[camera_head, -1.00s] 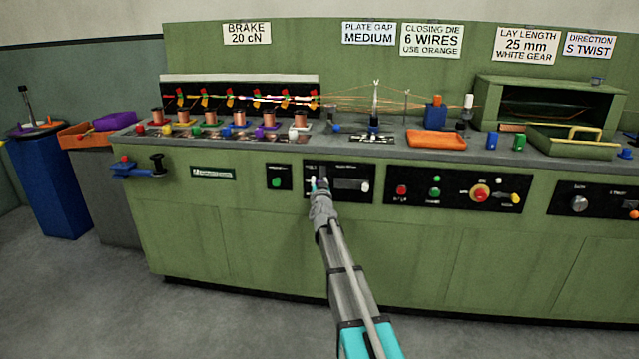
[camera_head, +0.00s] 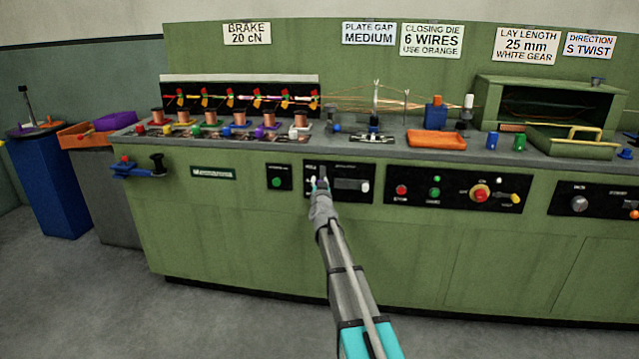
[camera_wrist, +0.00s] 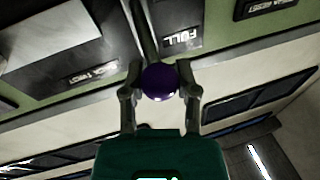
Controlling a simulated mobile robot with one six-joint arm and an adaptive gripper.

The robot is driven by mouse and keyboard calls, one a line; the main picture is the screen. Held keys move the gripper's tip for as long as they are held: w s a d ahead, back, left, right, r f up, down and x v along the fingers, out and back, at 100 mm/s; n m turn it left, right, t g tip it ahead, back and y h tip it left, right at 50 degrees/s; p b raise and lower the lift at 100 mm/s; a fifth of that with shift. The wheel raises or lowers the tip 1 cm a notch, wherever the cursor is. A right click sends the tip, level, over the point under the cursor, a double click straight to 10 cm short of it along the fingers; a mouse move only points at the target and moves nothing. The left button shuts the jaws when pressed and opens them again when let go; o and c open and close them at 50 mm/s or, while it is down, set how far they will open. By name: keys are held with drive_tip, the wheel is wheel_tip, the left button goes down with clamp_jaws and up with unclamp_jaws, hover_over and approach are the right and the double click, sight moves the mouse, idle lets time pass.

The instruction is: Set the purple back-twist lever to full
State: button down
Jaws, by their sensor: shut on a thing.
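The purple lever knob (camera_wrist: 160,81) is a round ball in the wrist view, with a dark rod behind it running up to the panel. My gripper (camera_wrist: 160,88) has one finger on each side of the knob and is shut on it. A label reading FULL (camera_wrist: 181,39) sits just right of the rod in the wrist view. In the head view my gripper (camera_head: 320,192) is at the left part of a black panel (camera_head: 357,199) on the green machine. It mostly hides the lever there.
A panel with a green button (camera_head: 277,183) is to the left, and a panel with red, green and yellow controls (camera_head: 480,193) is to the right. The floor in front is clear.

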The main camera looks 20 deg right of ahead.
drive_tip(key=shift+s, duration=0.1)
drive_tip(key=shift+c, duration=1.8)
unclamp_jaws()
drive_tip(key=shift+r, duration=0.1)
drive_tip(key=shift+a, duration=0.1)
